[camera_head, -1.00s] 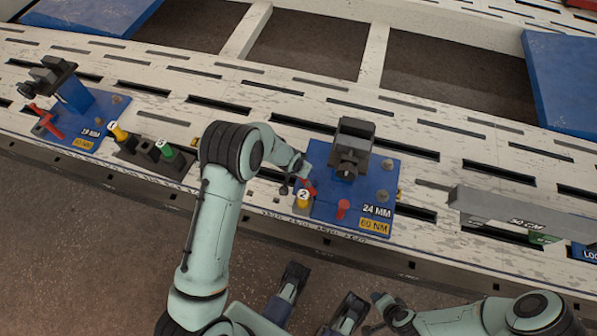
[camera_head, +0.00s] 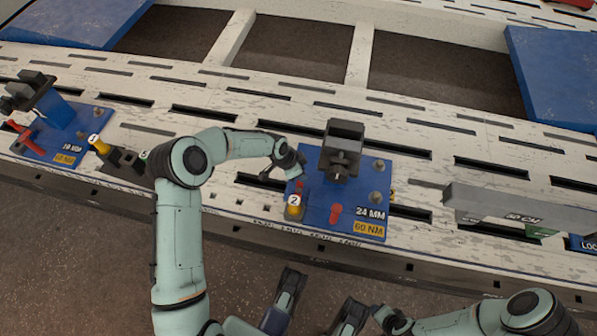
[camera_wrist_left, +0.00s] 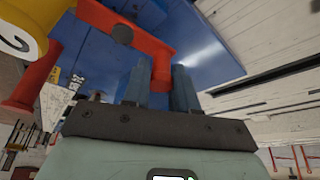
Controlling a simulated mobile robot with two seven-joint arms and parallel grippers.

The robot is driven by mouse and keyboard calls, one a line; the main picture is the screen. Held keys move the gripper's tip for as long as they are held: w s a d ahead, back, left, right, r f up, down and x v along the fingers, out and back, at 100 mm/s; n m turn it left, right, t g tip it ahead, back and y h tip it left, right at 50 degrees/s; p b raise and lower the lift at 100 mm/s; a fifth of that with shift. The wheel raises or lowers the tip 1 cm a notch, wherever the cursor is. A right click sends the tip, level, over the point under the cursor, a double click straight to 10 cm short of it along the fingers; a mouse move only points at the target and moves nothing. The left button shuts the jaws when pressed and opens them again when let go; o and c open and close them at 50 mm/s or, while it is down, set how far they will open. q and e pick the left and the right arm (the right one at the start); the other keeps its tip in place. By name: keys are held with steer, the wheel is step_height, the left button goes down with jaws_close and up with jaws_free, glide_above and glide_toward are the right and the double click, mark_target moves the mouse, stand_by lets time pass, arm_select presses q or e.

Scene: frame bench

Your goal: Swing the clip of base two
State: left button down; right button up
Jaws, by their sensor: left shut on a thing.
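Base two is the blue plate (camera_head: 318,222) marked 24 MM and 60 NM, with a dark clamp block (camera_head: 342,150) on it. A yellow cylinder marked 2 (camera_head: 294,206) stands at its front left corner and shows in the left wrist view (camera_wrist_left: 22,38). The red clip (camera_wrist_left: 130,32) is a bar with a downturned end. My left gripper (camera_wrist_left: 160,85) is shut on that end, its blue fingers on either side. In the head view my left gripper (camera_head: 285,165) is at the plate's left edge and mostly hides the clip. My right gripper (camera_head: 321,286) is open and empty, low in front of the bench.
A red peg (camera_head: 335,213) stands at the plate's front. Another blue base (camera_head: 60,140) with a red clip is at far left, beside a dark holder (camera_head: 125,160) with a yellow cylinder. A grey bar (camera_head: 520,205) lies to the right. The slotted bench is clear behind base two.

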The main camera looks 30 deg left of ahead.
steer(key=shift+s, duration=0.1)
stand_by(0.3)
arm_select(q)
steer(key=c, duration=0.9)
jaws_free()
steer(key=p+v, duration=0.4)
steer(key=v, duration=0.9)
steer(key=shift+a+r, duration=0.1)
steer(key=shift+r, duration=0.1)
arm_select(e)
steer(key=r, duration=0.1)
steer(key=a+r, duration=0.1)
steer(key=r, duration=0.1)
steer(key=a+r, duration=0.1)
steer(key=r, duration=0.1)
steer(key=shift+s+a+r, duration=0.15)
steer(key=shift+a+r, duration=0.05)
